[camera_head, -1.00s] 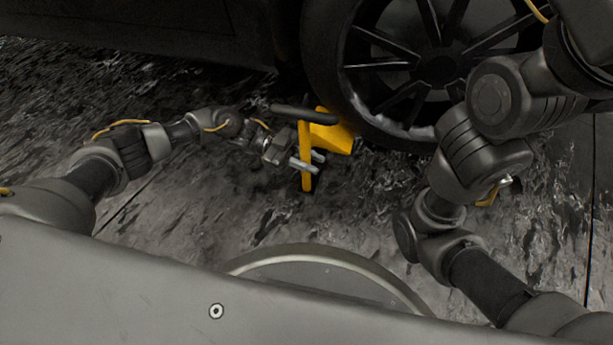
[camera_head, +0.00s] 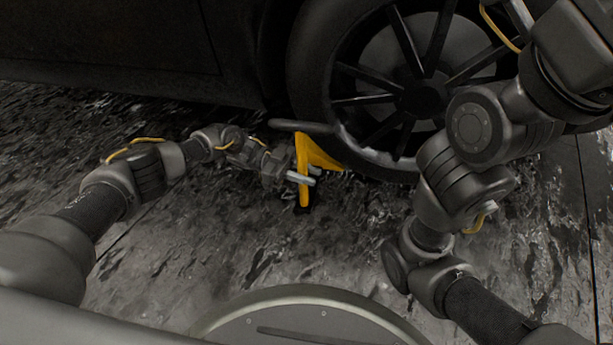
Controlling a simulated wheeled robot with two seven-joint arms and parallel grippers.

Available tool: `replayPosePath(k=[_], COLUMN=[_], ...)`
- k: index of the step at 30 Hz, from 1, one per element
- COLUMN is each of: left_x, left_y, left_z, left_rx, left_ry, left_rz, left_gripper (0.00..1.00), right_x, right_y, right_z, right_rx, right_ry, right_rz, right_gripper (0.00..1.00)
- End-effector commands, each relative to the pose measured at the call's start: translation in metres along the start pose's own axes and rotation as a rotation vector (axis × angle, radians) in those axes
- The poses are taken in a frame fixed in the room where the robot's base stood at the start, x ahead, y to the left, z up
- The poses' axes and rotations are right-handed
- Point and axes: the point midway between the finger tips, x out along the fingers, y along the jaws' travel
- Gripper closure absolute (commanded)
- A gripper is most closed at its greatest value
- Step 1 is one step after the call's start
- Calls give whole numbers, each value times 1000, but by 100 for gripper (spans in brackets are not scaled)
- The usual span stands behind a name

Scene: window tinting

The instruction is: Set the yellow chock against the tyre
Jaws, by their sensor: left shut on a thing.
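The yellow chock (camera_head: 303,150) is in the middle of the head view, with a dark bar across its top. My left gripper (camera_head: 305,178) comes in from the left and is shut on the chock's upright part. The tyre (camera_head: 314,75) of the dark car stands just behind and to the right of the chock. The chock's far end overlaps the tyre's lower edge in the picture; I cannot tell whether they touch. My right arm comes in from the right, in front of the wheel, and its gripper is outside the picture.
The spoked wheel rim (camera_head: 420,98) sits inside the tyre. The car's dark side (camera_head: 110,40) runs along the upper left. The wet-looking grey floor (camera_head: 230,235) is clear in front of the chock. A dark seam crosses the floor at the far right.

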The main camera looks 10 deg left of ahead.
Motion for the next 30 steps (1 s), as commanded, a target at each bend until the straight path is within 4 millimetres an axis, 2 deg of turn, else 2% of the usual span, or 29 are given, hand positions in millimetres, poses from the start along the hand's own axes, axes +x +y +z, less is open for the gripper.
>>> replayPosePath(k=[12, 13, 18, 26, 30], left_x=[1, 1, 1, 0, -10], left_y=[-1, -1, -1, 1, 0], left_z=[-3, -3, -2, 3, 1], left_rx=[12, 12, 8, -6, -3], left_ry=[5, 5, 3, -2, -4], left_rz=[1, 1, 1, 1, -1], left_gripper=[100, 74, 52, 51, 51], right_x=[-4, -4, -3, -1, 2], right_y=[1, 1, 1, 0, 0], right_z=[2, 2, 1, 0, 0], right_rx=[-4, -4, -4, -2, -1], right_ry=[-13, -13, -11, -4, 0], right_rz=[-1, -1, -2, -5, -5], right_gripper=[64, 64, 64, 64, 64])
